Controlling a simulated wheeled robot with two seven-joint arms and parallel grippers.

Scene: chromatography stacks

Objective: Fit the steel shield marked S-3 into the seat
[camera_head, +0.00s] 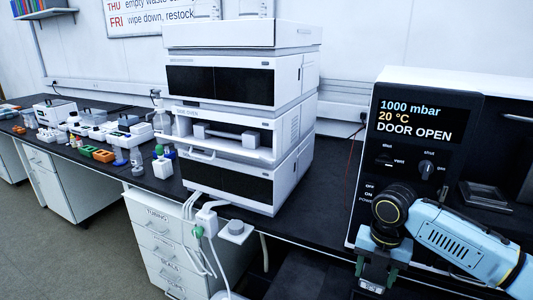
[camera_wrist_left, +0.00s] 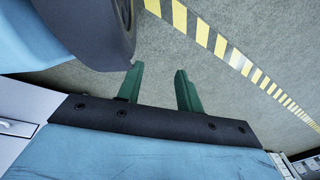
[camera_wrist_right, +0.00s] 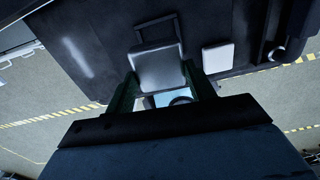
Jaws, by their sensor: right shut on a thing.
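My right gripper (camera_head: 375,282) is low at the front right in the head view, in front of the cabinet with the display. In the right wrist view, its green fingers (camera_wrist_right: 163,85) are shut on a grey plate-like piece with rounded corners (camera_wrist_right: 158,68). I take this piece to be the steel shield, but no S-3 mark can be read. My left gripper (camera_wrist_left: 158,85) is open and empty above the floor in the left wrist view; it is outside the head view. I cannot make out which part is the seat.
A white instrument stack (camera_head: 225,85) stands mid-bench, its middle module open at the front. The cabinet display (camera_head: 415,120) reads DOOR OPEN. Small boxes and bottles crowd the bench at left. A drawer unit (camera_head: 165,240) stands below. Dark bench top (camera_head: 335,175) is clear between stack and cabinet.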

